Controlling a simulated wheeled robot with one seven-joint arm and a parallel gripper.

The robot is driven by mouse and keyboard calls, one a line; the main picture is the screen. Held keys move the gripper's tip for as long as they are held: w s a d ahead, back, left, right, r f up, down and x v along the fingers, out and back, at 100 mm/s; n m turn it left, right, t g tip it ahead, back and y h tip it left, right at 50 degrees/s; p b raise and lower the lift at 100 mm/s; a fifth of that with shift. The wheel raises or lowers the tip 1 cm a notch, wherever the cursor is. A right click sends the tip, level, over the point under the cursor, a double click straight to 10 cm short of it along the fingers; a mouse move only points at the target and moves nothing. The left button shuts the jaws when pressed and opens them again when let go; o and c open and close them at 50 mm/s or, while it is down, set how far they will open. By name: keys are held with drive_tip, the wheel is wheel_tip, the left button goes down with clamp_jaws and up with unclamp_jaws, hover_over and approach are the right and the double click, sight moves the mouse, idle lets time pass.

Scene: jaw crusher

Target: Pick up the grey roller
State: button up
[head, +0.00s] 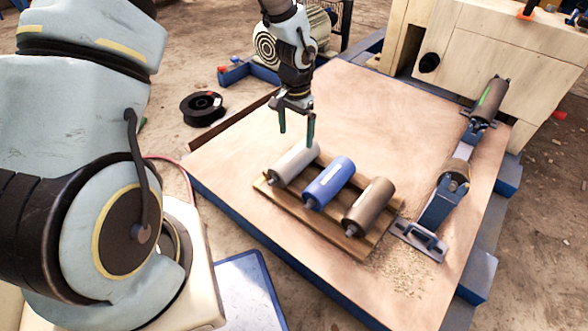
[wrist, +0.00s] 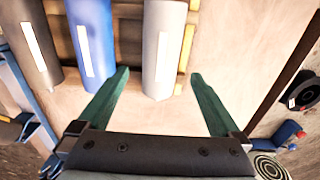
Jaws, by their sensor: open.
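The grey roller (head: 293,162) lies at the left end of a wooden rack (head: 343,241), beside a blue roller (head: 330,182) and a brown roller (head: 369,206). In the wrist view the grey roller (wrist: 162,45) points toward my gripper (wrist: 160,80), between the lines of its two green fingers. My gripper (head: 297,135) is open and empty, at the far end of the grey roller in the head view. Its fingers look apart from the roller; their exact height above it is hard to tell.
The rack stands on a wooden tabletop (head: 230,150) with bare room to its left and behind. A bracketed assembly with a dark roller (head: 489,100) stands on the right. A black spool (head: 202,108) lies on the floor.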

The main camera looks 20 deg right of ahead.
sight(295, 153)
wheel_tip(295, 153, down, 10)
drive_tip(key=shift+a+f+b, duration=0.1)
drive_tip(key=shift+f+b, duration=0.15)
drive_tip(key=shift+b, duration=0.95)
drive_tip(key=shift+r, duration=0.1)
clamp_jaws()
